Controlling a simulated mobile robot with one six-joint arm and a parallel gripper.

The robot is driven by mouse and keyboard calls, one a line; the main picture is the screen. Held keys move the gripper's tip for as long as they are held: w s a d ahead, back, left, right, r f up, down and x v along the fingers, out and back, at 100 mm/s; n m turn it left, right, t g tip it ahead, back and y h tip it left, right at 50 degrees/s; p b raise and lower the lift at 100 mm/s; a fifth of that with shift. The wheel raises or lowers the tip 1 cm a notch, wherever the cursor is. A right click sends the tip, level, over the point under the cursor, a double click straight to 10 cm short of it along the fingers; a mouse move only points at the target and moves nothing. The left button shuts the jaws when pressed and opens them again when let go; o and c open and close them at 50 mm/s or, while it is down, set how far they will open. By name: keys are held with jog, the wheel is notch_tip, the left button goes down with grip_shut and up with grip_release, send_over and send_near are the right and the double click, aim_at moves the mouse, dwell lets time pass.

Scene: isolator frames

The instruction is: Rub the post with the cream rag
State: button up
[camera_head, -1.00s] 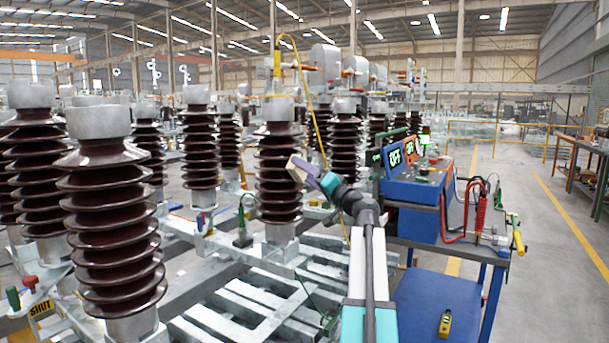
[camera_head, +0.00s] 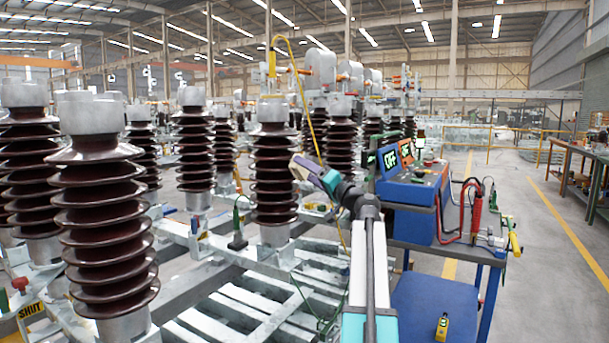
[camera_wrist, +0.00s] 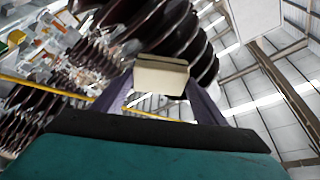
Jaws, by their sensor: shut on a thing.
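A cream rag (camera_wrist: 160,77), folded into a block, is held between the purple fingers of my gripper (camera_head: 318,175). In the head view the rag (camera_head: 300,168) shows as a pale patch at the gripper's tip. The nearest post in line with it is a dark brown ribbed insulator post (camera_head: 272,185) with a grey metal cap. The rag is beside the right edge of its ribs in the head view. In the wrist view dark ribs (camera_wrist: 180,35) rise behind the rag. I cannot tell whether the rag touches them. The task does not say which post is meant.
Several similar ribbed posts stand around, one large and close at left (camera_head: 105,220). A yellow cable (camera_head: 305,90) hangs beside the middle post. A blue cart (camera_head: 425,305) with a blue test box (camera_head: 408,215) stands at right.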

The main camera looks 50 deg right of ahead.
jog(key=shift+d, duration=0.1)
jog(key=d+b, duration=0.1)
jog(key=w+d+b, duration=0.1)
jog(key=d, duration=0.1)
jog(key=shift+w+d, duration=0.1)
jog(key=shift+d, duration=0.1)
dwell(0.6)
jog(key=s+d+b, duration=0.1)
jog(key=s, duration=0.5)
jog(key=shift+d, duration=0.25)
dwell(0.5)
jog(key=s, duration=0.2)
jog(key=shift+s+d+b, duration=0.35)
jog(key=shift+s+b, duration=0.05)
dwell(0.4)
dwell(0.4)
